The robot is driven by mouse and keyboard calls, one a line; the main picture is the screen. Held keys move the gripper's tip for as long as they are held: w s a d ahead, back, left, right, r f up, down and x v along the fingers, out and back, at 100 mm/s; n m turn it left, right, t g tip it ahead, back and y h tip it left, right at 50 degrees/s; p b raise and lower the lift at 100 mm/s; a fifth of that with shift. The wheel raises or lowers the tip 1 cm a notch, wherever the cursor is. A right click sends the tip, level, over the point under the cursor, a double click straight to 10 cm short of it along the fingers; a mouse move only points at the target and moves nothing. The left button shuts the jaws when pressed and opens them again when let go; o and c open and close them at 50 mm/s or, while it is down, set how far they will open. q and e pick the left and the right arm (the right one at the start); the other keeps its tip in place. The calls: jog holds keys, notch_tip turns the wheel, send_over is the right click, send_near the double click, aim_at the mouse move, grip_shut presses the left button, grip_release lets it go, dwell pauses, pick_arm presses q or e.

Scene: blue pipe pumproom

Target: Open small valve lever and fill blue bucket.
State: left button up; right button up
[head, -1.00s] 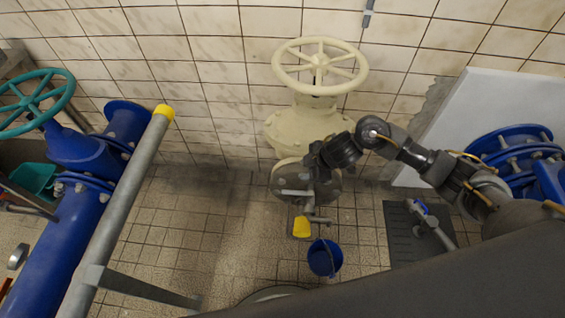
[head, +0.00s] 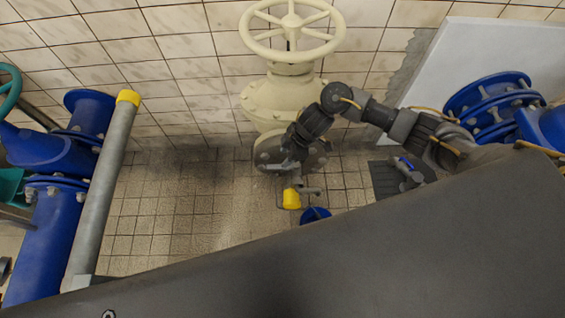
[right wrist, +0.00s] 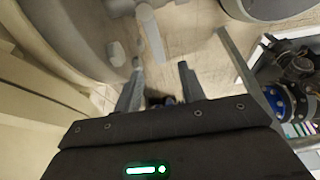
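The blue bucket (head: 316,214) stands on the tiled floor below the cream valve, its lower part hidden by my body. A yellow end piece (head: 291,199) with a short grey pipe (head: 311,190) sits just left of and above the bucket. My right gripper (head: 288,168) is in front of the flange under the cream valve, just above the yellow piece. In the right wrist view its fingers (right wrist: 158,88) are apart with nothing clearly between them. A light grey stem (right wrist: 151,32) lies beyond them. I cannot clearly make out the small valve lever. My left gripper is not in view.
The large cream handwheel valve (head: 292,27) stands against the tiled wall. A grey rail with a yellow cap (head: 128,97) and blue pipes (head: 45,235) are at left. More blue pipework (head: 490,105) is at right. The floor at centre-left is clear.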

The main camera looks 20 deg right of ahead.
aim_at(275, 167)
jog(key=shift+x, duration=1.2)
jog(key=b+x, duration=0.1)
jog(key=x, duration=0.2)
jog(key=shift+a+f, duration=0.15)
jog(key=shift+f, duration=0.1)
jog(key=shift+w+a+f, duration=0.1)
jog(key=shift+a+f, duration=0.15)
jog(key=shift+f, duration=0.15)
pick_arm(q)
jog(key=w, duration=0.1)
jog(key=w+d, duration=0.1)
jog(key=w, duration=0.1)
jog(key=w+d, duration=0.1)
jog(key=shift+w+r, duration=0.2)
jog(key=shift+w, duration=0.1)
pick_arm(e)
grip_shut()
